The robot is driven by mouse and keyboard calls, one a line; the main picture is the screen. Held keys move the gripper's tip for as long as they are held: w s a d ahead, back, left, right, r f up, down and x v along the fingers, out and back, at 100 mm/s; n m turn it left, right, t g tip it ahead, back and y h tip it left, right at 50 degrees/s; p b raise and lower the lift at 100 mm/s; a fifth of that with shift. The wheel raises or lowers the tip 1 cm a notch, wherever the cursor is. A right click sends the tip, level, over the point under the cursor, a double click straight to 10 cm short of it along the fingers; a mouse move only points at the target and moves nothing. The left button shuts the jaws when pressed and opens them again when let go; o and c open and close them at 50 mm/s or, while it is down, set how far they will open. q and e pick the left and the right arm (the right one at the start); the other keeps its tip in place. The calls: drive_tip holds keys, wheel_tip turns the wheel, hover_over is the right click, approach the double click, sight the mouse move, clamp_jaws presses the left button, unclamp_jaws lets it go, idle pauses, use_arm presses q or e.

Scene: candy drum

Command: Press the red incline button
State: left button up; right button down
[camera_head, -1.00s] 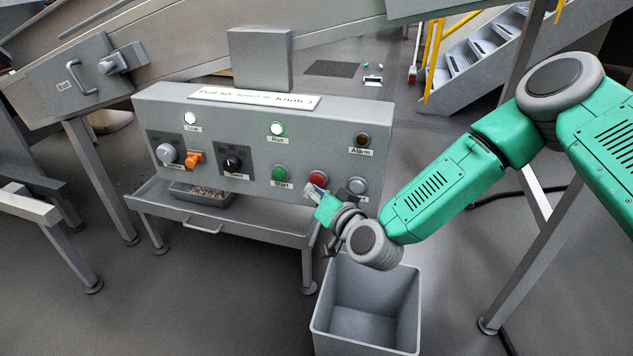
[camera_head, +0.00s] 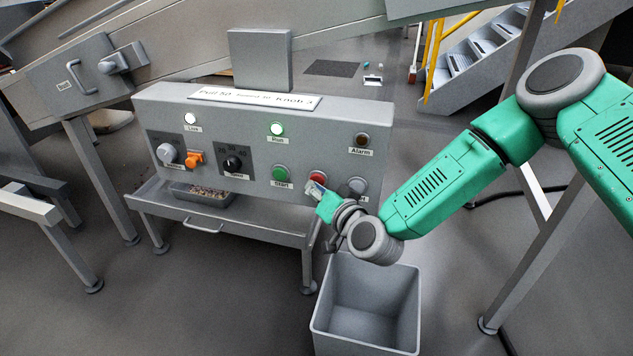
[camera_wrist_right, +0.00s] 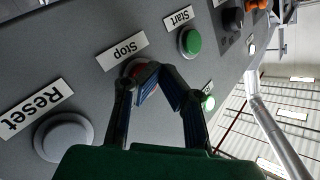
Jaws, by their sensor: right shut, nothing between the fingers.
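The red button (camera_head: 318,177) sits low on the grey control panel, between the green Start button (camera_head: 281,173) and a grey button (camera_head: 357,186). My right gripper (camera_head: 313,190) is at the panel front, just below the red button, and covers its lower part. In the right wrist view the panel appears upside down. The red button (camera_wrist_right: 143,71) shows there beside the Stop label, partly hidden behind the fingers. My right gripper (camera_wrist_right: 158,80) is shut and empty, its fingertips at the button. I cannot tell whether they touch it. My left gripper is not in view.
The panel (camera_head: 260,120) also carries an orange switch (camera_head: 195,159), a black knob (camera_head: 232,163) and lamps; the Run lamp (camera_head: 277,129) glows. A small tray (camera_head: 203,195) sits on the shelf below. An open grey bin (camera_head: 365,310) stands under my right arm.

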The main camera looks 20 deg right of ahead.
drive_tip(key=shift+w+d, duration=0.25)
drive_tip(key=shift+w, duration=0.1)
idle(0.5)
drive_tip(key=shift+s, duration=0.1)
drive_tip(key=shift+s+a, duration=0.5)
drive_tip(key=shift+s, duration=0.1)
drive_tip(key=shift+s+p, duration=0.1)
drive_tip(key=shift+p, duration=0.2)
drive_tip(key=shift+s+a+p, duration=0.3)
drive_tip(key=shift+s+a, duration=0.4)
drive_tip(key=shift+s, duration=0.3)
drive_tip(key=shift+s+a+p, duration=0.25)
drive_tip(key=shift+s+a, duration=0.45)
drive_tip(key=shift+s, duration=0.3)
